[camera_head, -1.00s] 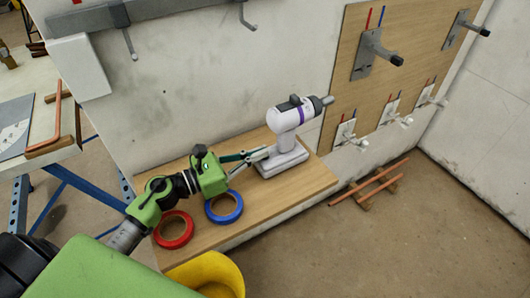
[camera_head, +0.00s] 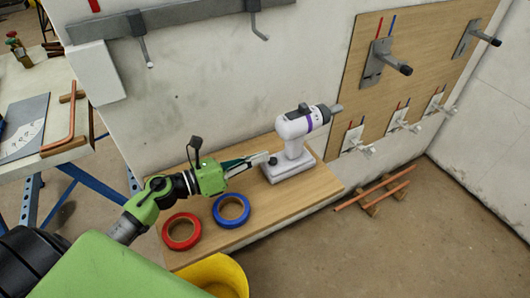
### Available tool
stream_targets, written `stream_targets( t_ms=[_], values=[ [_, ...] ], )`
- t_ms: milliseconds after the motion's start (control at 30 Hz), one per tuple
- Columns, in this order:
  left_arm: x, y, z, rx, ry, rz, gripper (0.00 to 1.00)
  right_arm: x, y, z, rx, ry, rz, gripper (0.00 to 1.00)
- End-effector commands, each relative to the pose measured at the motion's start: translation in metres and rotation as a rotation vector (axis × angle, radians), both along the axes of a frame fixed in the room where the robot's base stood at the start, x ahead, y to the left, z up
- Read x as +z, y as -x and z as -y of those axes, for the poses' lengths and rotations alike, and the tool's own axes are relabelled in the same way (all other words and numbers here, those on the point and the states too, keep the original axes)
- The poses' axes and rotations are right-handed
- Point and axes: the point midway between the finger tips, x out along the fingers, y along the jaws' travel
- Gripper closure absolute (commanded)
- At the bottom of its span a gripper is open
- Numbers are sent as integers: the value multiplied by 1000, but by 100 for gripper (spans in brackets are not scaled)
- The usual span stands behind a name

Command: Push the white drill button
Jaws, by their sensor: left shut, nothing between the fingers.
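A white drill (camera_head: 292,140) with a purple band and a dark top part stands upright on the wooden shelf (camera_head: 315,187). Its chuck points right. A small dark round spot (camera_head: 272,161) shows on the left end of its base. I cannot make out a separate white button. My left gripper (camera_head: 266,156) is shut and empty, with its fingertips at the left side of the drill, close to that spot. I cannot tell whether they touch. My right gripper is not in view.
A red tape ring (camera_head: 168,239) and a blue tape ring (camera_head: 219,219) lie on the shelf below my left arm. A yellow bucket (camera_head: 238,275) stands below the shelf's front edge. The wall board (camera_head: 400,90) carries brackets and valves. Copper pipes (camera_head: 375,195) lie on the floor.

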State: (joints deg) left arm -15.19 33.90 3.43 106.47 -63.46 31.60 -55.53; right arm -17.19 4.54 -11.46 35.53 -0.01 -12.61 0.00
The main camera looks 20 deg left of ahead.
Motion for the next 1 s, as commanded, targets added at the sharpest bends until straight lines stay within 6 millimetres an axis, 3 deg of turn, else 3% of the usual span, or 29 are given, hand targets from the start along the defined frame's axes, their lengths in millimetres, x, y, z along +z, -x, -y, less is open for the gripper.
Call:
stream_targets(
  t_ms=[1000],
  values=[
    [44, 35, -38, 216, 1200, -1090, 100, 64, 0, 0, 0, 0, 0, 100]
  ],
)
